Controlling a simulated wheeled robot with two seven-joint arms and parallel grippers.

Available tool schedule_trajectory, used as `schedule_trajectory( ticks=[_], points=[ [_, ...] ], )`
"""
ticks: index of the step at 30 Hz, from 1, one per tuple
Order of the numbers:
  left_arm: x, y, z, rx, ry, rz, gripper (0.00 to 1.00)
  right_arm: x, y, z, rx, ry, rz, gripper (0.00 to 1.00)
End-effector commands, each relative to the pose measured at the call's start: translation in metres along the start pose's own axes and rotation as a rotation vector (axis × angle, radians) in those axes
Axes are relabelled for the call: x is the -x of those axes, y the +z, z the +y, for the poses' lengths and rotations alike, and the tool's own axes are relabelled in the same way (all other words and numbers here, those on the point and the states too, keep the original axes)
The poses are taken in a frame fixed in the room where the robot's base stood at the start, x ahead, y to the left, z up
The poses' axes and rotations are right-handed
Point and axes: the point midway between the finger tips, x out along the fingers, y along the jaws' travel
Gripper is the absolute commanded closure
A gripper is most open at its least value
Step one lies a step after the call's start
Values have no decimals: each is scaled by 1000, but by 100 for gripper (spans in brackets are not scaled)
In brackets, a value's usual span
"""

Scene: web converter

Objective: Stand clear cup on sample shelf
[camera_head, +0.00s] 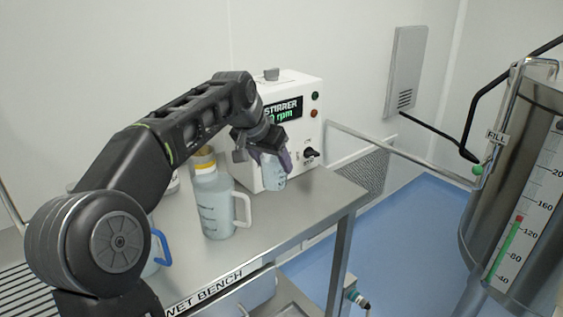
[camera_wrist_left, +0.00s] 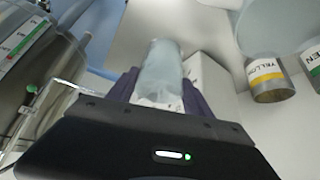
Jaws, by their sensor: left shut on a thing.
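My left gripper (camera_head: 270,158) is shut on a clear, pale bluish cup (camera_head: 273,178) in front of the white stirrer box, near the bench's right end. In the left wrist view the cup (camera_wrist_left: 162,72) sits between the two purple-grey fingers of the gripper (camera_wrist_left: 160,92). In the head view it looks near upright and over the bench top; I cannot tell whether it touches the surface. No shelf labelled for samples can be made out. My right gripper is not in view.
The wet bench (camera_head: 290,222) holds a jug with a white handle (camera_head: 213,208), a blue-handled vessel (camera_head: 160,250) and the stirrer (camera_head: 290,100). A steel tank (camera_head: 480,215) stands right, beyond blue floor. Yellow-labelled (camera_wrist_left: 268,80) and green-labelled containers show in the wrist view.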

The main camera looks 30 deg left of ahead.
Motion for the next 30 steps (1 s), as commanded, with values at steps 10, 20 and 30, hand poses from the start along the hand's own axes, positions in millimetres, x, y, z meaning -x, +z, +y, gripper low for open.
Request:
schedule_trajectory(
  ticks=[10,20,30],
  points=[
    [48,-37,-2,103,-65,-14,80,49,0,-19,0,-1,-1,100],
    [-51,-8,63,293,-202,-22,80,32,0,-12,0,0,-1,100],
    [-136,61,234,133,-96,2,80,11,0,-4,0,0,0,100]
  ],
)
